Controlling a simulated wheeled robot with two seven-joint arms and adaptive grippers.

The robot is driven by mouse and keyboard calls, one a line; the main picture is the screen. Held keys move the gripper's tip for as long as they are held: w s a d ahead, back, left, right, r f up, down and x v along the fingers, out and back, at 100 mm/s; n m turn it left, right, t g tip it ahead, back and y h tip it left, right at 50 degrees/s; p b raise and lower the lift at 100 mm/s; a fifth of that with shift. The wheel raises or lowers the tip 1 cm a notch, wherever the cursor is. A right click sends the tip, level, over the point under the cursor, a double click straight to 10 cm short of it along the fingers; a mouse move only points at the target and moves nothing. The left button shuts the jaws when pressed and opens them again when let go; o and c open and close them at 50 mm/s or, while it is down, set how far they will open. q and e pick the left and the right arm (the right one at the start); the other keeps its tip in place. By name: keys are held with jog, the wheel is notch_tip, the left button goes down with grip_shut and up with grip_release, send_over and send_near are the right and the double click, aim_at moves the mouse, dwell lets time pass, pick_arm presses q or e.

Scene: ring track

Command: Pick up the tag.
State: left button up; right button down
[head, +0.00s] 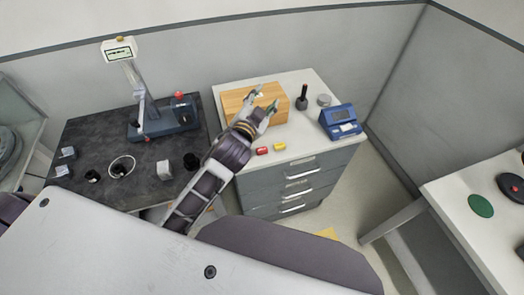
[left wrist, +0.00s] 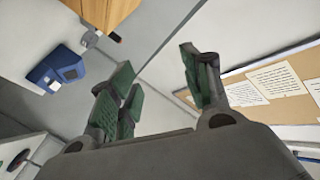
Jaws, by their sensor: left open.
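I cannot tell for certain which thing is the tag. Two small candidates, a red piece (head: 262,150) and a red-and-yellow piece (head: 279,147), lie side by side on the front of the white cabinet top (head: 300,133). My left gripper (head: 266,99) is open, with its fingers in front of the wooden box (head: 236,103) in the head view, beyond the small pieces. In the left wrist view its green-padded fingers (left wrist: 156,66) are apart with nothing between them. My right gripper is not in view.
A blue device (head: 340,121), a dark-handled tool (head: 302,99) and a grey round piece (head: 324,100) stand right of the box. A dark table (head: 85,135) on the left holds a stand (head: 150,118). A noticeboard (left wrist: 240,88) shows in the wrist view.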

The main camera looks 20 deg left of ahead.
pick_arm(q)
jog(key=s+d+r+m+t+h, duration=0.1)
jog(key=d+r+m+t+h, duration=0.1)
jog(key=d+r+m+h, duration=1.2)
jog(key=s+d+f+m+g+h, duration=0.1)
jog(key=s+d+m+g+h, duration=0.25)
jog(key=d+m+g, duration=0.45)
jog(key=s+d+f+m+g+h, duration=0.2)
jog(key=s+d+m+g, duration=0.25)
jog(key=m+g, duration=0.6)
jog(key=a+f+m+g+y, duration=0.1)
jog(key=a+f+m+y, duration=0.35)
jog(key=f, duration=0.25)
jog(key=a+f+m+g+y, duration=0.1)
jog(key=a+f+m+y, duration=0.2)
jog(key=f+y, duration=0.4)
jog(key=w+a+f+y, duration=0.1)
jog(key=w+a+y, duration=0.2)
jog(key=a, duration=0.6)
jog(key=w+a+f+t+y, duration=0.1)
jog(key=w+a+f+y, duration=0.1)
jog(key=a+y, duration=0.3)
jog(key=w+a, duration=0.1)
jog(key=a, duration=0.3)
jog(key=shift+w+a+y, duration=0.25)
jog(key=shift+w+y, duration=0.1)
jog(key=shift+y, duration=0.05)
